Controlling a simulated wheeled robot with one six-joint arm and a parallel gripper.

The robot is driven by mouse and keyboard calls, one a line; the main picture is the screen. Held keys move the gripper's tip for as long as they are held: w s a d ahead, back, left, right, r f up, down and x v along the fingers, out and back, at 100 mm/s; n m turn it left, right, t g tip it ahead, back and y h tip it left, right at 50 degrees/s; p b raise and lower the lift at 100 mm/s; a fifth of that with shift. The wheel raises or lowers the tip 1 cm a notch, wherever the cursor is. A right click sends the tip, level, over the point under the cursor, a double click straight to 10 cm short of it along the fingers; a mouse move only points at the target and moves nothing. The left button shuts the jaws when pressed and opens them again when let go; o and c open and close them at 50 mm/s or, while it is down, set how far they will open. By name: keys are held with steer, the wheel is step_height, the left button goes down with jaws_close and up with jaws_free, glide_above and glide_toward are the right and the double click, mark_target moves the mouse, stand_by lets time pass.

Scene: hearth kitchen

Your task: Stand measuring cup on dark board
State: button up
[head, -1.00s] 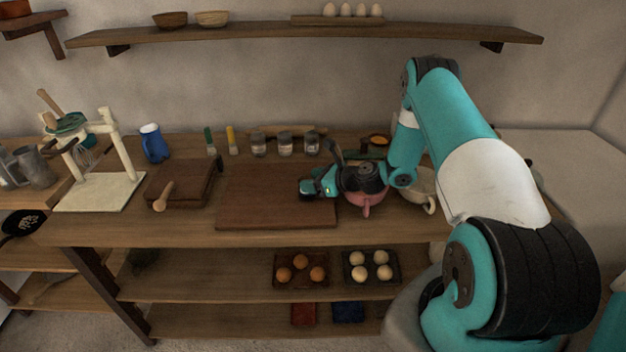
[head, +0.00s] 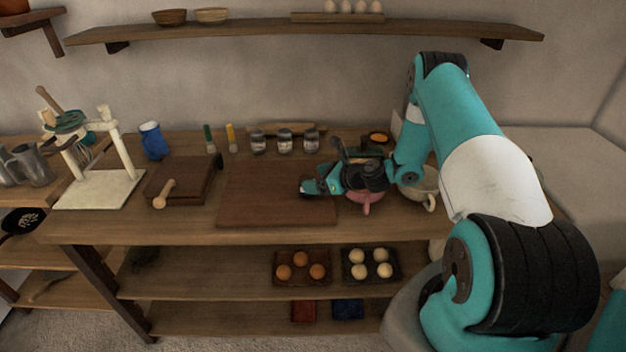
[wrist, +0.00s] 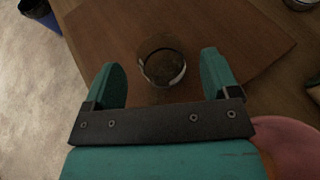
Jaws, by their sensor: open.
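A clear round vessel with a bright rim, which looks like the measuring cup (wrist: 162,66), stands on the large brown board (wrist: 115,28) in the wrist view. My gripper (wrist: 159,62) is open, one finger on each side of the vessel, and I see gaps between fingers and vessel. In the head view my gripper (head: 312,187) is low over the right end of the brown board (head: 262,208), and the vessel cannot be made out there. A smaller dark board (head: 185,182) with a wooden tool on it lies to the left.
A pink mug (head: 366,206) and a pale cup (head: 424,195) stand close to the right, under my arm. Several jars (head: 284,142) stand behind the board. A blue jug (head: 153,140) is at the back left. The brown board's left part is clear.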

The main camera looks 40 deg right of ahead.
steer(key=b+v, duration=0.2)
steer(key=v, duration=0.8)
steer(key=s+a+r+n+g+y, duration=0.15)
steer(key=a+r+n+g, duration=0.25)
steer(key=a+r+n, duration=0.5)
steer(key=s+a+r+n+g+y, duration=0.15)
steer(key=a+r+n+g, duration=0.3)
steer(key=a+n, duration=0.8)
steer(key=s+a+r+n+g+h, duration=0.1)
steer(key=s+a+r+n, duration=0.2)
steer(key=s+n, duration=0.2)
steer(key=s+a+r+n+g+h, duration=0.1)
steer(key=s+a+r+n+h, duration=0.1)
steer(key=s+n, duration=0.4)
steer(key=s+a+r+n+g+h, duration=0.1)
steer(key=s+a+r+n, duration=0.2)
steer(key=s, duration=0.7)
steer(key=a+n, duration=0.2)
steer(key=shift+s+a+r+h, duration=0.3)
steer(key=shift+s+a+r, duration=0.1)
steer(key=shift+g, duration=0.25)
